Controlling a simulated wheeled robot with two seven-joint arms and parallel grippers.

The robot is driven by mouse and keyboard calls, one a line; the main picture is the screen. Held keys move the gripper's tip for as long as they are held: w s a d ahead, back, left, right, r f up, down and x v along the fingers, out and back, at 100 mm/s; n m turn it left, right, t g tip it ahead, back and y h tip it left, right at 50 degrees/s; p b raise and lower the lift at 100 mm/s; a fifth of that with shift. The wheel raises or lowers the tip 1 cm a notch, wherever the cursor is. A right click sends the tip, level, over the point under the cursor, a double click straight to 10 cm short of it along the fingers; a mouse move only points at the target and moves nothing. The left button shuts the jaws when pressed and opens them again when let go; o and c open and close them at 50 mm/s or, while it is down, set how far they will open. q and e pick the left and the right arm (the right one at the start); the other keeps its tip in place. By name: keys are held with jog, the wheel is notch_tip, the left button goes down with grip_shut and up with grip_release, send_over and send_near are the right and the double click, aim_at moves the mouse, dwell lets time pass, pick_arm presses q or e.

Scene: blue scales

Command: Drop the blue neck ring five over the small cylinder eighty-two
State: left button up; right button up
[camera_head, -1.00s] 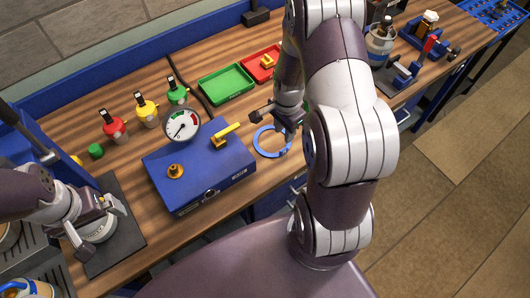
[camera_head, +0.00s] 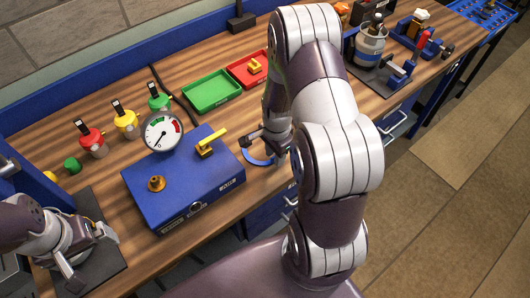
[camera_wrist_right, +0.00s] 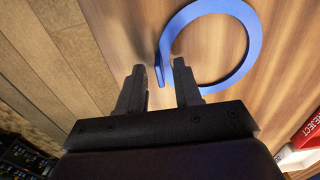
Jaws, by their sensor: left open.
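The blue neck ring (camera_head: 258,161) lies at the table's front edge, right of the blue box; my right gripper partly covers it. In the right wrist view, the ring (camera_wrist_right: 252,50) is flat on the wood, with an upright tab between my right gripper's fingers (camera_wrist_right: 159,67). Gaps show on both sides of the tab, so the fingers are open. My right gripper also shows in the head view (camera_head: 264,149). My left gripper (camera_head: 90,257) is open above a dark mat at the left. I cannot tell which object is the small cylinder eighty-two.
A blue box (camera_head: 183,190) with a dial gauge (camera_head: 162,132) stands left of the ring. Green (camera_head: 212,92) and red (camera_head: 240,74) trays lie behind. A grey canister (camera_head: 370,47) stands at the back right. Red, yellow and green-topped weights stand at the left.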

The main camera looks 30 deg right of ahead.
grip_shut()
jog(key=shift+r, duration=0.15)
jog(key=shift+r+p, duration=1.95)
jog(key=shift+p, duration=0.05)
